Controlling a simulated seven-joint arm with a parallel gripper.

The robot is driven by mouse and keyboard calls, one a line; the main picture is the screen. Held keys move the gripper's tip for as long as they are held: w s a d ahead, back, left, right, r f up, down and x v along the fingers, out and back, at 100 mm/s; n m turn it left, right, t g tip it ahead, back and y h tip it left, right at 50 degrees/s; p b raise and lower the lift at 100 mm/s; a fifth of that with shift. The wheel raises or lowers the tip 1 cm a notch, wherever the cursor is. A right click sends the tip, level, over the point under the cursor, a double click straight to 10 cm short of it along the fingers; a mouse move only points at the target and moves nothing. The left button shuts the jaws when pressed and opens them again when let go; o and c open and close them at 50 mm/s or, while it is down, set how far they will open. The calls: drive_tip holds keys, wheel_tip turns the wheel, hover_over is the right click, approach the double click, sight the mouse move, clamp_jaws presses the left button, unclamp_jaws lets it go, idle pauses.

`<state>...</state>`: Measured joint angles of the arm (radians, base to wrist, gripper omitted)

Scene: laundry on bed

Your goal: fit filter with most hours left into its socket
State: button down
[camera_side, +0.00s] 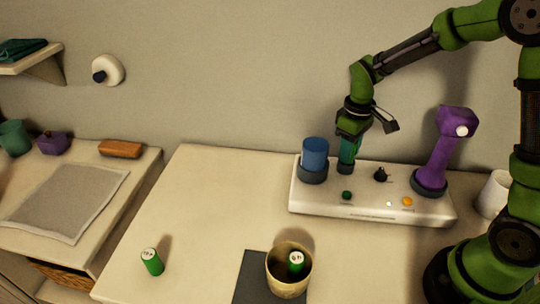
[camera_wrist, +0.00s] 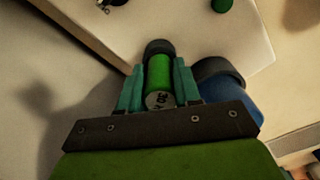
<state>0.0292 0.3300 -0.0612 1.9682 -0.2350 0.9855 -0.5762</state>
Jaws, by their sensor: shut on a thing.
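My gripper (camera_side: 347,152) is above the white base unit (camera_side: 372,202) in the side view. In the wrist view its teal fingers (camera_wrist: 158,92) are shut on a green filter (camera_wrist: 159,72). The label on the filter's near end appears to read 30. The filter's far end meets a dark ring socket (camera_wrist: 159,46); I cannot tell how deep it sits. One green filter (camera_side: 152,263) stands on the table at the front left. Another green filter (camera_side: 296,263) is inside a tan cup (camera_side: 275,283). Their labels are too small to read surely.
A blue cylinder (camera_side: 315,153) in a dark ring stands close left of my gripper; it also shows in the wrist view (camera_wrist: 229,98). A purple lamp-like part (camera_side: 442,150) rises at right. A white cup (camera_side: 493,194) is beyond it. The table's left-middle is clear.

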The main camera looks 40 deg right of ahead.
drive_tip(key=shift+f, duration=0.55)
drive_tip(key=c, duration=0.7)
unclamp_jaws()
wheel_tip(320, 180, up, 17)
drive_tip(key=shift+f, duration=0.1)
